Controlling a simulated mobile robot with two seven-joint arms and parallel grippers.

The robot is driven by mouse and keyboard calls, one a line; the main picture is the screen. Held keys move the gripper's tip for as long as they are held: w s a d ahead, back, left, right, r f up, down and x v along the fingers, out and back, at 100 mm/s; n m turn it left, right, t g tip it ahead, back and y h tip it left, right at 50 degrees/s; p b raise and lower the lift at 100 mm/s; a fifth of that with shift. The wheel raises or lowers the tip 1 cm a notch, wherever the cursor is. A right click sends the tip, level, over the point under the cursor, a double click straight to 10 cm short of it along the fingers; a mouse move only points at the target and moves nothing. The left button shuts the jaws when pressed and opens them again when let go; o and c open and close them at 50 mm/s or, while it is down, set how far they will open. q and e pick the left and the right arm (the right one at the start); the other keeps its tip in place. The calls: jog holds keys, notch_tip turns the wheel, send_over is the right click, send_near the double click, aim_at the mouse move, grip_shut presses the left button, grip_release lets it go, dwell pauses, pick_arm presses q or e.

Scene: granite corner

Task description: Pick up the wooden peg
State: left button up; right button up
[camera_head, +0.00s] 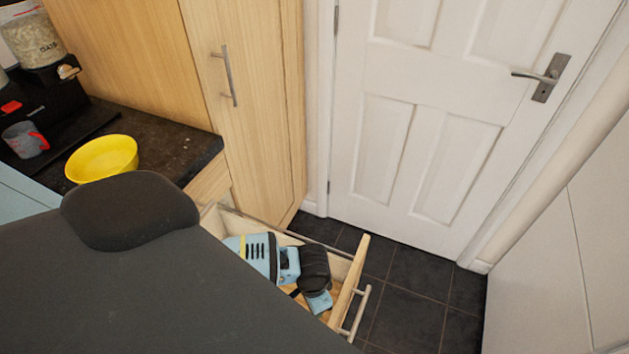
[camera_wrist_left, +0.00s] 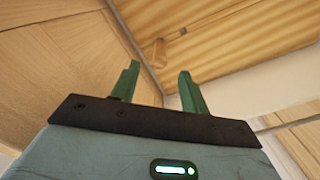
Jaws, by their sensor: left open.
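A small brown wooden piece (camera_wrist_left: 158,52), which looks like the wooden peg, shows in the left wrist view just beyond and between my fingertips. It lies against pale wood near a corner. I cannot make it out in the head view. My left gripper (camera_wrist_left: 159,76) has its two green fingers apart, with nothing between them. In the head view my left wrist and gripper body reach down into the open wooden drawer (camera_head: 357,262); the fingertips are hidden there. My right gripper is in neither view.
The drawer's walls stand close around my left gripper. A white door (camera_head: 440,120) is shut behind. The tiled floor (camera_head: 415,305) is clear.

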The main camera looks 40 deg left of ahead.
pick_arm(q)
jog(key=shift+f, duration=0.35)
notch_tip(320, 180, down, 6)
jog(key=shift+r+b, duration=0.1)
jog(key=shift+b, duration=0.65)
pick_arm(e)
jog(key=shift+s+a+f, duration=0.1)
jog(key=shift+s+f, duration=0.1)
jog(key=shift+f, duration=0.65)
pick_arm(q)
grip_shut()
